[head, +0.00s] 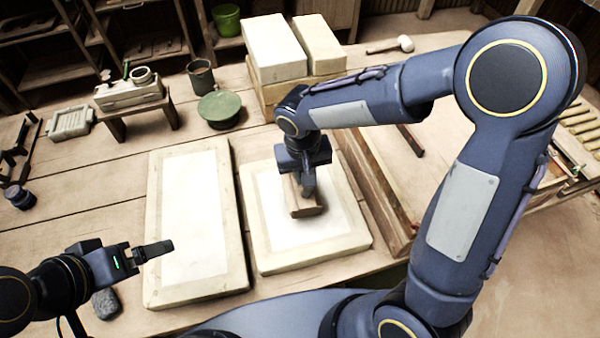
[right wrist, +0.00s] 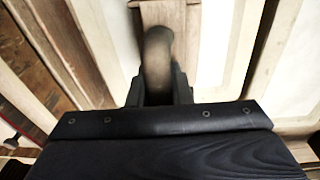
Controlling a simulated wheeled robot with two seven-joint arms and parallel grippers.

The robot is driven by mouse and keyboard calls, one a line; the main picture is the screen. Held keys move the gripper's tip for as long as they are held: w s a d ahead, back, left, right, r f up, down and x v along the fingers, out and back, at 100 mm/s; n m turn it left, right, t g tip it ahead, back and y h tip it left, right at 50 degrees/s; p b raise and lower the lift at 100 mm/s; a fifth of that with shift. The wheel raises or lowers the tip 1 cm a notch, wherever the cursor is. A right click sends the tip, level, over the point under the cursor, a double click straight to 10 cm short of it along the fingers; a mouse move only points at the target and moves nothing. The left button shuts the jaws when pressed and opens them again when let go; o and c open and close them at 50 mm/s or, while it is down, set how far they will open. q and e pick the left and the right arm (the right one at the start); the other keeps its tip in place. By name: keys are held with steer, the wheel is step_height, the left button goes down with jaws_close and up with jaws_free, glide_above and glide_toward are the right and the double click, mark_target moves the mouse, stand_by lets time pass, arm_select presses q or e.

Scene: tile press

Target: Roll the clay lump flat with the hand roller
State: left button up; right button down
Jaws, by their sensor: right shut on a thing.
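My right gripper (head: 307,186) is shut on the brown wooden hand roller (head: 304,207). It holds the roller low over the white middle of the right-hand pale slab (head: 270,257). In the right wrist view, the roller's rounded handle (right wrist: 158,62) is between the dark fingers, with its wooden body (right wrist: 163,12) beyond. I cannot tell whether the roller touches the slab. No clay lump can be made out; the roller and gripper hide part of the slab. My left gripper (head: 160,250) is over the left-hand slab's left edge, seen side-on, with no object visible in it.
The left-hand pale slab (head: 160,215) lies beside the right one with a narrow gap. Pale blocks (head: 275,50) are stacked behind. A grey stone (head: 105,303) lies near the front.

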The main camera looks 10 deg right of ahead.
steer(key=shift+d+f, duration=0.35)
steer(key=shift+d, duration=0.15)
steer(key=shift+a+r, duration=0.15)
steer(key=shift+a, duration=1.45)
steer(key=shift+d+b, duration=0.35)
steer(key=shift+d, duration=1.25)
steer(key=shift+a+f+b, duration=0.2)
steer(key=shift+a+b, duration=0.1)
steer(key=shift+a, duration=0.5)
steer(key=shift+s+r, duration=0.1)
step_height(320, 180, up, 7)
steer(key=p, duration=0.5)
steer(key=shift+r, duration=0.2)
